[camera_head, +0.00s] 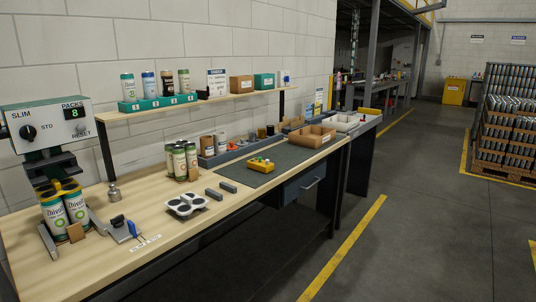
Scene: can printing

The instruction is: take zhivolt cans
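Two green-and-white cans stand side by side at the left end of the wooden bench, a left can (55,217) and a right can (76,207). Their lettering looks like "Zhivolt", partly cut by their curve. A yellow piece (58,188) sits on top of them, under a dark machine head. A group of similar green-and-white cans (180,161) stands farther back on the bench; its lettering is too small to read. Neither of my grippers shows in the head view.
A shelf (190,104) overhangs the back.

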